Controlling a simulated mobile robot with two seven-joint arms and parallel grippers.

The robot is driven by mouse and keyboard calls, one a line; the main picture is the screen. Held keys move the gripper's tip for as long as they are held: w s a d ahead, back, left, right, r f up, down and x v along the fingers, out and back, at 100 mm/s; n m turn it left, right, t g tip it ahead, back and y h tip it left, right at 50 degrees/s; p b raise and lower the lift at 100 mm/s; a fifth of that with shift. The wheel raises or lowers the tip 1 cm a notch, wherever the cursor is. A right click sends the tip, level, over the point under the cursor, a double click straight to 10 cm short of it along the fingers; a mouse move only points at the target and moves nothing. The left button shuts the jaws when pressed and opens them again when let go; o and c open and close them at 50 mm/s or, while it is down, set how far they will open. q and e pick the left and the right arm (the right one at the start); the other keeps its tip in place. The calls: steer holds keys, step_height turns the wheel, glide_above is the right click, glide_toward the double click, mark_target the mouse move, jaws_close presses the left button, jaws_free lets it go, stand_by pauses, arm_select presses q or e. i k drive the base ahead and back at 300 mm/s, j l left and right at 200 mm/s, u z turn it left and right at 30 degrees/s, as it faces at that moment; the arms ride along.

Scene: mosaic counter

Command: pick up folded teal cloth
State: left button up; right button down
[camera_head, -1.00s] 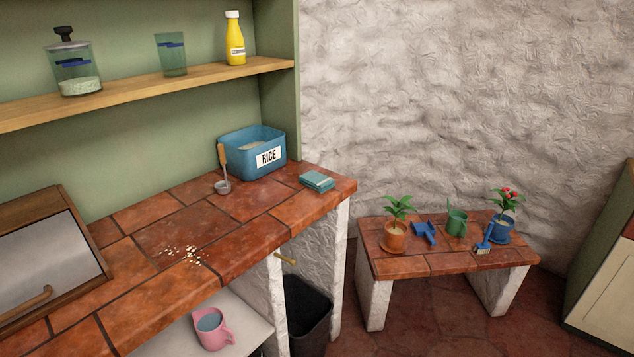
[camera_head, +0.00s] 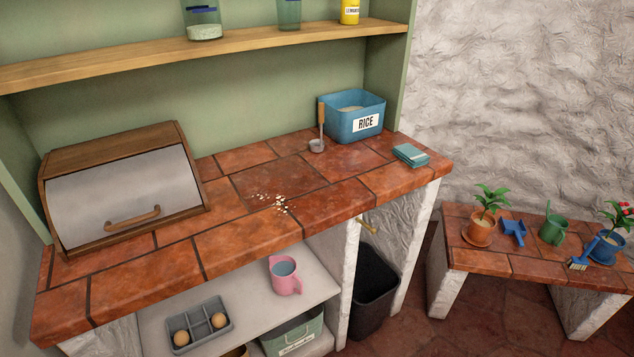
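The folded teal cloth (camera_head: 410,155) lies flat on the tiled counter (camera_head: 230,232), near its right end. It sits in front of and to the right of the blue rice bin (camera_head: 354,117), apart from it. Nothing covers the cloth. Neither of my grippers shows in the head view.
A ladle (camera_head: 318,140) leans by the rice bin, and crumbs (camera_head: 272,201) lie mid-counter. A bread box (camera_head: 125,190) fills the left end. A black trash bin (camera_head: 372,290) stands below. A low bench (camera_head: 480,262) with potted plants is at right.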

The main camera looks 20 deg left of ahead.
mark_target(414, 157)
steer(key=u, duration=0.75)
steer(key=i+l+u, duration=0.1)
steer(key=l+u, duration=0.3)
steer(key=i+l+u, duration=0.1)
steer(key=l+u, duration=0.75)
steer(key=l, duration=0.8)
steer(key=k+l, duration=0.1)
steer(key=l, duration=0.4)
steer(key=l+u, duration=0.1)
steer(key=l, duration=0.4)
steer(key=k+l, duration=0.15)
steer(key=l, duration=0.35)
